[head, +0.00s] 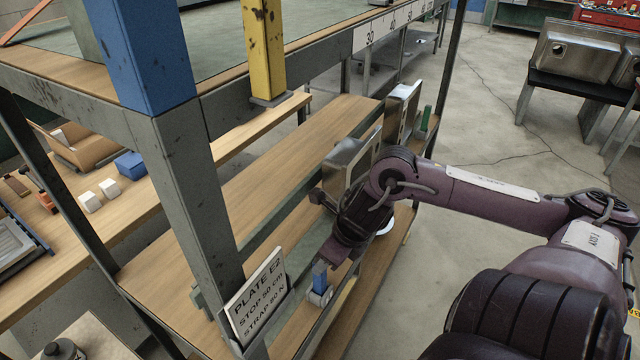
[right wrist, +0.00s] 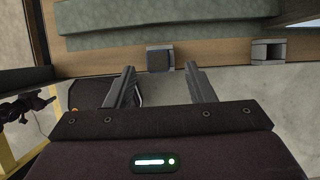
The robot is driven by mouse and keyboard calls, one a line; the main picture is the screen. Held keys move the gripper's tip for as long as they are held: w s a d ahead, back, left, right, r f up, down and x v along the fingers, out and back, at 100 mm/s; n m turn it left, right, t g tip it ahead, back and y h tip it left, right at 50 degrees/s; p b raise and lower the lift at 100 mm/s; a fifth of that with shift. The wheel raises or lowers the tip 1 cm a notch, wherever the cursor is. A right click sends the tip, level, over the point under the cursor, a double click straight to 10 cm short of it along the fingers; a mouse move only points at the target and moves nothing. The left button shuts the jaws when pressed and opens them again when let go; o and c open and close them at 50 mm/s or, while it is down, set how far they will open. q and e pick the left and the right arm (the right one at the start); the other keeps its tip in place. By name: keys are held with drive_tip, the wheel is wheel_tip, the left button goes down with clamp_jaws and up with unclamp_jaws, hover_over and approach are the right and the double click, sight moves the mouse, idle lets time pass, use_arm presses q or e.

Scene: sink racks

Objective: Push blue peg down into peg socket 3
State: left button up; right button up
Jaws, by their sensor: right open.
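The blue peg (head: 319,273) stands upright in a small grey socket block (head: 320,297) on the lower wooden shelf, behind the plate sign. How deep it sits is unclear. My right gripper (head: 337,256) is just above and to the right of the peg, pointing down toward the shelf. In the right wrist view its two fingers (right wrist: 162,78) are apart, with nothing between them. Beyond the fingertips is a dark square block (right wrist: 160,60) on the wood edge. A grey hollow block (right wrist: 267,52) is to its right. No socket numbers are readable. My left gripper is not in view.
The plate sign (head: 257,298) and a thick grey rack post (head: 190,180) stand left of the peg. Metal sink-like parts (head: 346,165) stand on the shelf behind my right wrist. Another blue block (head: 130,165) lies far left. Open floor (head: 480,120) lies right of the rack.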

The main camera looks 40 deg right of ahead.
sight(320, 280)
drive_tip(key=x, duration=0.3)
drive_tip(key=shift+w+a, duration=0.2)
drive_tip(key=shift+w, duration=0.1)
drive_tip(key=shift+f, duration=0.5)
drive_tip(key=shift+w, duration=0.1)
drive_tip(key=shift+c, duration=0.4)
clamp_jaws()
